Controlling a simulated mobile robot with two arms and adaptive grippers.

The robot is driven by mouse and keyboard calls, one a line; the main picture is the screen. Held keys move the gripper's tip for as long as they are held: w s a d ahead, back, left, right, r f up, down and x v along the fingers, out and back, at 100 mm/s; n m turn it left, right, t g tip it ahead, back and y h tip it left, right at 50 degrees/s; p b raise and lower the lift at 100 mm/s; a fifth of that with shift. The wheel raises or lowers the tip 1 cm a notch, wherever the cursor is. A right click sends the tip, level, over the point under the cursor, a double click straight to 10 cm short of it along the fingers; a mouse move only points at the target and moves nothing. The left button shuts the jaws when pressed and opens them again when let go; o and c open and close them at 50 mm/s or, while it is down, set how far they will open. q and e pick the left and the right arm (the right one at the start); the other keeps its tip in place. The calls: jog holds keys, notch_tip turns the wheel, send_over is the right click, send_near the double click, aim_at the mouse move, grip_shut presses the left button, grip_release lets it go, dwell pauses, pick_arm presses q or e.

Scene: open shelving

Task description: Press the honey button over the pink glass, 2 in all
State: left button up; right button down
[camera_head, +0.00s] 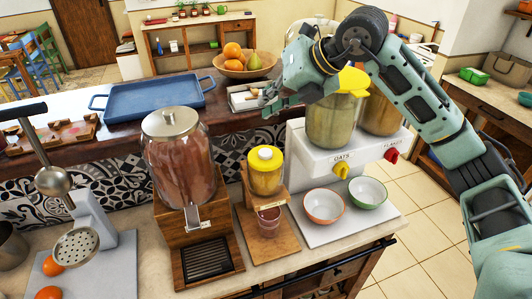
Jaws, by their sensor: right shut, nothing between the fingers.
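The honey dispenser (265,180) is a small amber jar with a yellow lid on a wooden stand. Its pale round button (265,153) is on top of the lid. The pink glass (268,222) stands upright below the jar, on the stand's wooden base. My right gripper (268,102) comes in from the right, shut and empty. In the picture it is above the button, apart from it; the exact height and depth gap cannot be told. My left gripper is not in view.
A large drink dispenser (180,160) stands left of the honey. Right of it is a white cereal dispenser (312,165) with two jars, partly behind my arm. An orange-rimmed bowl (323,204) and a green-rimmed bowl (368,192) sit before it. A blue tray (155,98) lies behind.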

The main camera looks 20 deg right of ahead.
notch_tip(320, 180, down, 4)
jog(key=b, duration=0.5)
send_over(265, 154)
jog(key=w+d, duration=0.2)
jog(key=f, duration=0.4)
jog(key=shift+w+a, duration=0.1)
jog(key=shift+a, duration=0.1)
jog(key=shift+f+b, duration=0.1)
jog(key=shift+b, duration=0.25)
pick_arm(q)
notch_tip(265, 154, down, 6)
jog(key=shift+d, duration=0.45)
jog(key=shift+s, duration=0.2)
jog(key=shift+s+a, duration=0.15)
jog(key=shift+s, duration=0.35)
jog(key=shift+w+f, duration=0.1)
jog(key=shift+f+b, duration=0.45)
pick_arm(e)
jog(key=shift+f, duration=0.4)
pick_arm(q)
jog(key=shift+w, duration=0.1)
